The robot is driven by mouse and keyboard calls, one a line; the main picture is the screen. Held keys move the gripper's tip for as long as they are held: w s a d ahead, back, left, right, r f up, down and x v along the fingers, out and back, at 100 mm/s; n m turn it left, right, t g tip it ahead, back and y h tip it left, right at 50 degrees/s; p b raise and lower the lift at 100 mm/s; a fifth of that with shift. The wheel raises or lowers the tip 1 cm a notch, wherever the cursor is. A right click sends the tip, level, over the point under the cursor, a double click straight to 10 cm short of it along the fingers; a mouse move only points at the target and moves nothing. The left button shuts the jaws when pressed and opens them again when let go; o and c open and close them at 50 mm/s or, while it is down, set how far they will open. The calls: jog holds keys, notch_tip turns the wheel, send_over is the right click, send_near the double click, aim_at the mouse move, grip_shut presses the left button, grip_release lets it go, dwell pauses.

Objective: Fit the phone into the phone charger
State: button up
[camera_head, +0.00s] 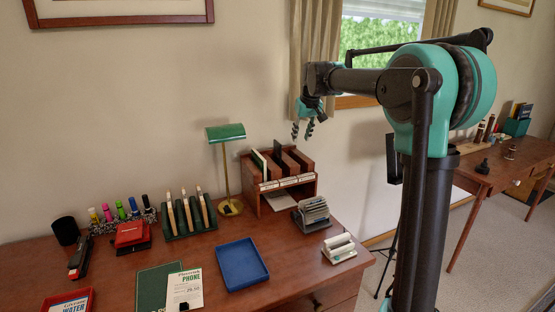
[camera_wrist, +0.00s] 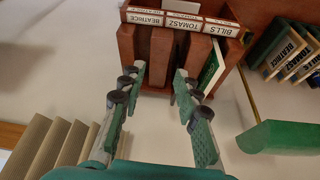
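My gripper (camera_head: 302,129) hangs in the air above and behind the wooden letter sorter, near the curtain. In the wrist view my gripper (camera_wrist: 155,85) has its two fingers well apart with nothing between them. No phone can be told for sure in either view. No phone charger can be told for sure either. A small dark object (camera_head: 184,307) at the bottom edge of the head view, at a printed card reading "PHONE", is cut off and too small to identify.
The wooden letter sorter (camera_head: 289,199), also in the wrist view (camera_wrist: 126,42), stands at the desk's back right. A green lamp (camera_head: 225,132), green rack (camera_head: 176,236), blue tray (camera_head: 242,265) and grey card file (camera_head: 312,213) crowd the desk (camera_head: 311,279). Another table (camera_head: 507,165) stands far right.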

jog(key=w+a+r+n, duration=0.1)
jog(key=w+a+r, duration=0.4)
jog(key=a, duration=0.1)
send_near(276, 149)
jog(key=x, duration=0.5)
jog(key=shift+w+d+f, duration=0.1)
jog(key=shift+w+d, duration=0.1)
jog(key=shift+w, duration=0.3)
jog(key=shift+a+x, duration=0.2)
jog(key=shift+x, duration=2.5)
jog(key=shift+c, duration=0.2)
grip_shut()
